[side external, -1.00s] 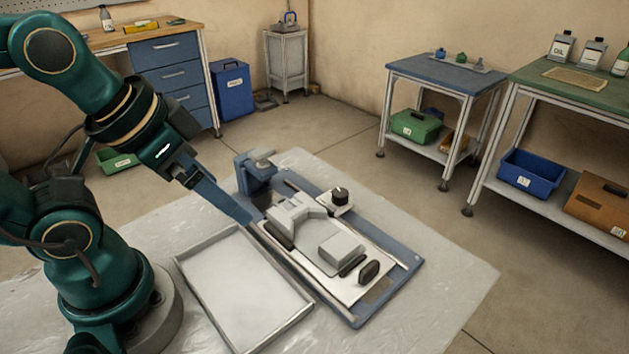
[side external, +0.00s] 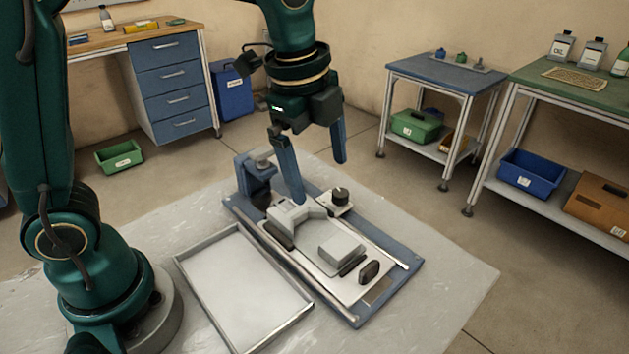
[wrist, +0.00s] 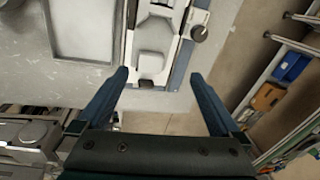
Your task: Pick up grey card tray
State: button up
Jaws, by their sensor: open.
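A shallow, light grey rectangular tray with a raised rim (side external: 243,285) lies flat on the table, left of the blue fixture, and looks empty. I take it to be the grey card tray. Part of it shows at the upper left of the wrist view (wrist: 85,28). My gripper (side external: 320,180) is open and empty, fingers pointing down. It is above the far end of the fixture, well apart from the tray. In the wrist view the fingertips (wrist: 160,75) are spread, with a pale grey part of the fixture beyond them.
The blue-based fixture (side external: 405,275) stands right beside the tray, with grey blocks, a black knob (side external: 340,195) and a blue upright clamp (side external: 256,175). Bare grey tabletop (side external: 440,300) lies to its right. Benches and bins stand away on the floor.

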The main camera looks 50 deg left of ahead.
jog(key=m+g, duration=0.1)
jog(key=g, duration=0.1)
send_over(334, 239)
notch_tip(334, 239, down, 6)
jog(key=shift+w+a+f, duration=0.1)
jog(key=shift+f, duration=2.85)
grip_shut()
